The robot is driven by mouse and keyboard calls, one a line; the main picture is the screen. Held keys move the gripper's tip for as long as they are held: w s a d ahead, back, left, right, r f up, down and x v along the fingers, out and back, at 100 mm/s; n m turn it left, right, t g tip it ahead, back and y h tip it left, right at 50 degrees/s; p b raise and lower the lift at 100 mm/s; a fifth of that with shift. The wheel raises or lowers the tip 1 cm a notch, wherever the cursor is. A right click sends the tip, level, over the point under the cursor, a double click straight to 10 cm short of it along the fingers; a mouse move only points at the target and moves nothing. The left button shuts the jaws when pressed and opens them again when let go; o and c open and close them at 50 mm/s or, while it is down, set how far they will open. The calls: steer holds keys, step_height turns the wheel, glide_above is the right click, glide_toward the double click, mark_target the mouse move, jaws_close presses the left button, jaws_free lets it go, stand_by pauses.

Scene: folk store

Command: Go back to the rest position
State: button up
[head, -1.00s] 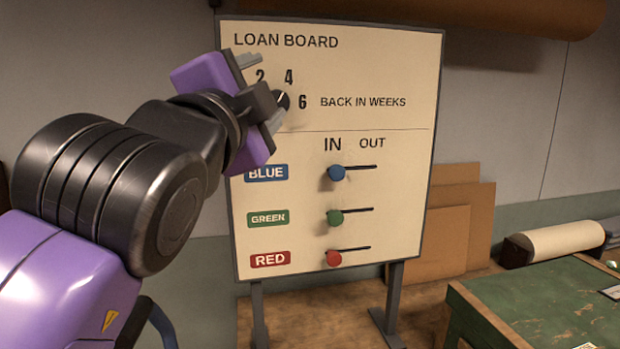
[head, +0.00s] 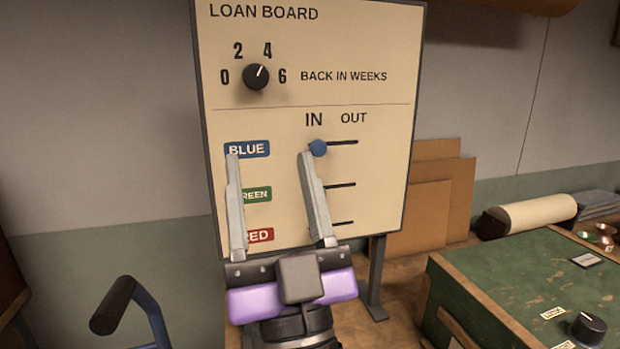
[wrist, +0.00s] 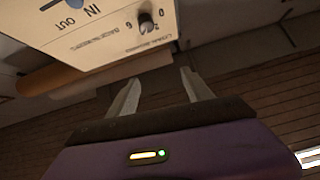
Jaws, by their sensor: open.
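My gripper (head: 270,200) is open and empty, pointing up in front of the lower part of the loan board (head: 365,225) in the head view. Its two fingers are wide apart and cover parts of the green and red rows; the green and red sliders are hidden. The blue slider knob (head: 317,148) shows at the IN end of its slot, just above the right fingertip. In the wrist view, my gripper (wrist: 158,85) is spread below the board (wrist: 100,50), which appears upside down.
Cardboard sheets (head: 430,205) and a paper roll (head: 538,213) are behind. A dark-handled blue bar (head: 120,300) is at the lower left.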

steer(key=s+d+f+n+g, duration=0.2)
steer(key=s+d+f, duration=0.2)
steer(key=f, duration=0.4)
steer(key=s+d+f+n+g+y, duration=0.15)
steer(key=s+d+f, duration=0.3)
steer(key=f, duration=0.45)
steer(key=s+d+f+n+g, duration=0.1)
steer(key=s+d+f+g, duration=0.15)
steer(key=d+f, duration=0.4)
steer(key=s+d+f+m+g+h, duration=0.2)
steer(key=s+d+f+m+h, duration=0.1)
steer(key=s+f, duration=0.5)
steer(key=s+d+f+m+g+h, duration=0.3)
steer(key=s+f, duration=0.5)
steer(key=s, duration=0.5)
steer(key=d+m+h, duration=0.1)
steer(key=d+h, duration=0.1)
steer(key=h, duration=0.1)
steer(key=shift+s+d+f, duration=0.15)
steer(key=shift+d, duration=0.25)
